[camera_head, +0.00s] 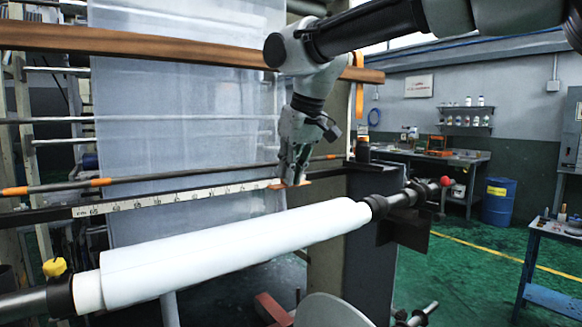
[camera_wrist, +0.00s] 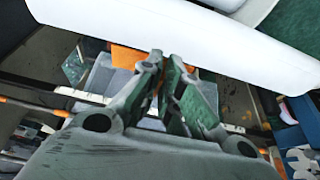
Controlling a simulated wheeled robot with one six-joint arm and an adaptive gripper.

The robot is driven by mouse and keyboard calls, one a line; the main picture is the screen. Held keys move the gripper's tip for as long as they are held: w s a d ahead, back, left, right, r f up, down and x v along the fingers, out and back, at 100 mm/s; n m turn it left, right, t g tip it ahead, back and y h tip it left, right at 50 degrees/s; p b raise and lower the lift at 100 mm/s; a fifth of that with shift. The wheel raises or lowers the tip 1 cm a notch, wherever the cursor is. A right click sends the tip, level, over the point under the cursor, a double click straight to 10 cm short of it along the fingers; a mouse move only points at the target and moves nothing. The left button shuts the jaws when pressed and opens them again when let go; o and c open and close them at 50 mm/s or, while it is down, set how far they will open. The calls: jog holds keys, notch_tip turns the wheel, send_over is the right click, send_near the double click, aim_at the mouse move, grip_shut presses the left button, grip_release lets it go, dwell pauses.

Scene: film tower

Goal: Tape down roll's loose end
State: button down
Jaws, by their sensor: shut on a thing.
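The white roll (camera_head: 235,240) lies on a shaft across the front, rising to the right; it also fills the top of the wrist view (camera_wrist: 180,35). A wider outer layer covers most of its length; I cannot pick out the loose end's edge. My gripper (camera_head: 291,183) is behind and above the roll's right half, apart from it. Its fingers (camera_wrist: 166,60) are close together on a small orange piece (camera_wrist: 128,58), partly hidden by them. The orange piece also shows under the fingertips in the head view (camera_head: 304,184), by the ruler's right end. I cannot tell whether it is tape.
A white ruler bar (camera_head: 160,199) runs behind the roll. A translucent film sheet (camera_head: 185,110) hangs behind it. Open green floor lies beyond, with a blue side table (camera_head: 550,235).

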send_over(286, 223)
jog(key=d, duration=0.1)
jog(key=shift+s+f, duration=0.15)
jog(key=shift+f, duration=3.4)
jog(key=shift+f, duration=0.65)
jog(key=c, duration=1.5)
grip_release()
